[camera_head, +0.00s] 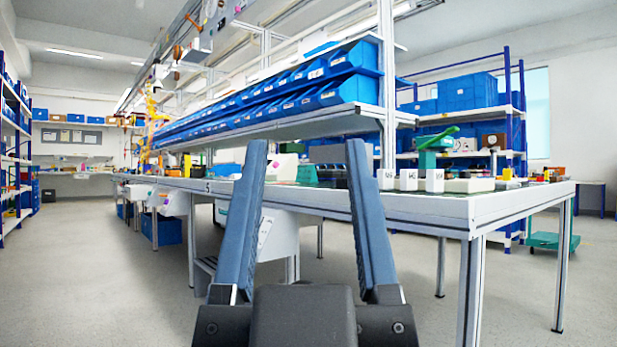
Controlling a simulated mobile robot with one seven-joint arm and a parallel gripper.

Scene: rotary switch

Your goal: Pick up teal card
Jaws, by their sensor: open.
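My gripper (306,152) is open and empty, its two blue-grey fingers pointing up and forward in front of the workbench. A small teal item (307,174) shows between the fingers, on the bench top near its front edge. It may be the teal card, but it is too small to be sure. The gap between it and my fingers cannot be judged from this view. My fingers hide parts of the bench to either side of it.
A long workbench (430,203) runs across the view. White blocks (434,181) and a green tool (436,142) stand on its right part. A shelf of blue bins (345,92) hangs above the bench. The floor (100,270) at left is clear.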

